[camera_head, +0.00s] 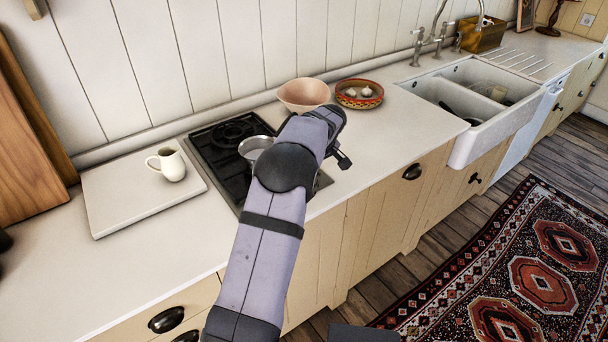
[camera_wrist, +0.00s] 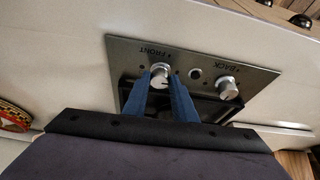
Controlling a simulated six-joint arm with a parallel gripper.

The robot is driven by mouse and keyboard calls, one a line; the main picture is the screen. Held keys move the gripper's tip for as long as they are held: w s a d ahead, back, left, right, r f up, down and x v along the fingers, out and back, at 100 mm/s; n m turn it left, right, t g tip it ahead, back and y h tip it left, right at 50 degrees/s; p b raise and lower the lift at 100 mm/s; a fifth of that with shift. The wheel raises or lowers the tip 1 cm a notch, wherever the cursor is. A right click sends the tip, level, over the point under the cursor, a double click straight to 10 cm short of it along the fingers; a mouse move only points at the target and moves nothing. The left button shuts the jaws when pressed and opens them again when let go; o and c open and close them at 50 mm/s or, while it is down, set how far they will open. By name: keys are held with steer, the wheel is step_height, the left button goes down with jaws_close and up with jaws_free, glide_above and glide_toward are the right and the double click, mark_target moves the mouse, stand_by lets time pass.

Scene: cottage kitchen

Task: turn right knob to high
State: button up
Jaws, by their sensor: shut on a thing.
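In the wrist view, the steel control panel (camera_wrist: 262,82) of the hob carries two silver knobs, and its labels appear upside down. The knob marked FRONT (camera_wrist: 159,72) is at the picture's left, which is the right side when the labels are read upright. The knob marked BACK (camera_wrist: 228,89) stands free at the picture's right. My gripper (camera_wrist: 168,77) has its two blue fingers on either side of the FRONT knob, shut on it. The FRONT knob's exact setting is not clear. In the head view, my arm hides both knobs and most of the panel.
A metal pan (camera_head: 256,145) sits on the black hob (camera_head: 213,160), partly behind my arm. A pink bowl (camera_head: 303,93) and a patterned dish (camera_head: 359,94) stand behind my gripper. A white jug (camera_head: 172,164) stands on a board (camera_head: 125,205) at left. The counter toward the sink (camera_head: 480,141) is clear.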

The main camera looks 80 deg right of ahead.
steer(key=o, duration=1)
steer(key=shift+o, duration=0.2)
steer(key=b+v, duration=0.2)
steer(key=v, duration=0.5)
steer(key=shift+r, duration=0.15)
